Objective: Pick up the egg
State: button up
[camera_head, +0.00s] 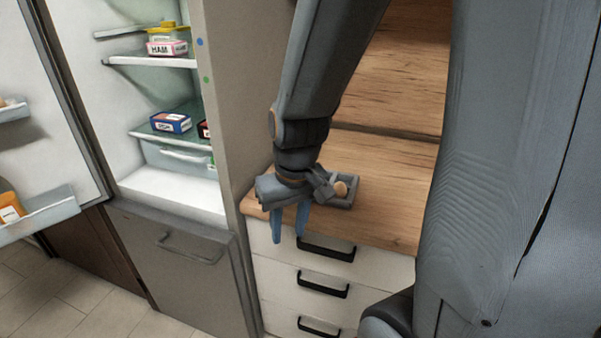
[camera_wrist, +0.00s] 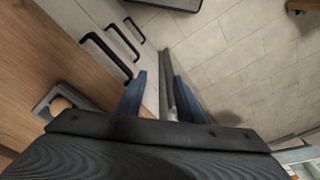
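A brown egg (camera_head: 341,189) sits in a small grey tray (camera_head: 352,198) on the wooden counter. In the wrist view the egg (camera_wrist: 60,105) and part of the tray (camera_wrist: 44,106) show at the left, beside my gripper. My gripper (camera_head: 288,240) points downward in front of the counter's edge, to the left of the egg and apart from it. In the wrist view its two blue fingers (camera_wrist: 157,95) are spread with nothing between them. Part of the tray is hidden behind my wrist in the head view.
An open fridge (camera_head: 165,190) stands at the left, with food boxes on its shelves and its door (camera_head: 60,100) swung out. White drawers with black handles (camera_head: 323,290) lie under the counter (camera_head: 385,205). The counter right of the tray is clear.

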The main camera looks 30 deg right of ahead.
jog(key=w+d+t, duration=0.1)
jog(key=w+d, duration=0.3)
jog(key=w, duration=0.2)
jog(key=w+d+r+t+y, duration=0.1)
jog(key=w+d+t, duration=0.1)
jog(key=w+d, duration=0.3)
jog(key=w+d+t, duration=0.1)
jog(key=w+d, duration=0.3)
jog(key=w, duration=0.3)
jog(key=shift+w+d+r+t+p, duration=0.2)
jog(key=shift+w+d+t+p, duration=0.1)
jog(key=shift+d+p, duration=0.1)
jog(key=shift+a+p+x, duration=0.2)
jog(key=shift+p+x, duration=0.45)
jog(key=shift+x, duration=2.15)
jog(key=shift+r, duration=0.1)
jog(key=c, duration=0.7)
